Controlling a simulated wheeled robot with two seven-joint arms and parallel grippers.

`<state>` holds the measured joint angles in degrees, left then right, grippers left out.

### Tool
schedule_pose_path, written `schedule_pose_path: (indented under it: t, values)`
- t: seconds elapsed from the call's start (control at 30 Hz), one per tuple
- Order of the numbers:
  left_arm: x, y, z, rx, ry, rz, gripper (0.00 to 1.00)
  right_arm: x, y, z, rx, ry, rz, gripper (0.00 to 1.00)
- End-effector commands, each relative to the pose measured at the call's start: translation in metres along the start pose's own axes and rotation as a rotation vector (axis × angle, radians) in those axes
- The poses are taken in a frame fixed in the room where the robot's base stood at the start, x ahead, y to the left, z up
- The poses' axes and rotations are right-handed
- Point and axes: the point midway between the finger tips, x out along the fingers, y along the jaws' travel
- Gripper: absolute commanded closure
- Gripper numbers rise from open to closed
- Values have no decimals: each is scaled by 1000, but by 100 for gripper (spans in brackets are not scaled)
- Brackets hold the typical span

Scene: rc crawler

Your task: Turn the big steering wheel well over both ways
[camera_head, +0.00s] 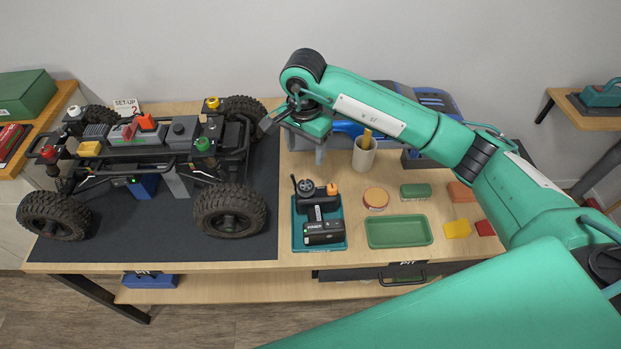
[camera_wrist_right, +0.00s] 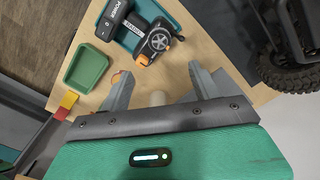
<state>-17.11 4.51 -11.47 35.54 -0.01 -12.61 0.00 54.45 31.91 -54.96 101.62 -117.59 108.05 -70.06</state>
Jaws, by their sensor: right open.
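A black handheld controller (camera_head: 322,225) with an orange knob lies in a teal tray (camera_head: 341,243) on the table. Its round, spoked black wheel (camera_head: 305,187) sits at its upper left. The wheel also shows in the right wrist view (camera_wrist_right: 158,40), beyond the fingers and apart from them. My right gripper (camera_head: 270,122) is open and empty, above the table's back half between the crawler and the cup. Its two grey fingers show spread in the right wrist view (camera_wrist_right: 160,84). My left gripper is not in view.
A crawler chassis (camera_head: 180,131) with big tyres stands on a dark mat (camera_head: 150,247) at left. A cup (camera_head: 363,158), a blue car body (camera_head: 432,101), an empty green tray (camera_head: 398,243) and several small coloured blocks lie to the right. The table's front edge is clear.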

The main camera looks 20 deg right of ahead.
Motion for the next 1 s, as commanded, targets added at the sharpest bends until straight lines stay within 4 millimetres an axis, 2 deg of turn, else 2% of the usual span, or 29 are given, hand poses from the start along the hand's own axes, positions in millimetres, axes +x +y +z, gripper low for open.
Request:
schedule_pose_path:
  t: [0.6,0.8,1.0]
  values:
    - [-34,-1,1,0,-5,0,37,111,1,0,5,-3,2,37]
    - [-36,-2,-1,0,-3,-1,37,127,0,0,5,-1,0,37]
    - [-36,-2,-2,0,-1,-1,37,130,0,0,4,0,0,37]
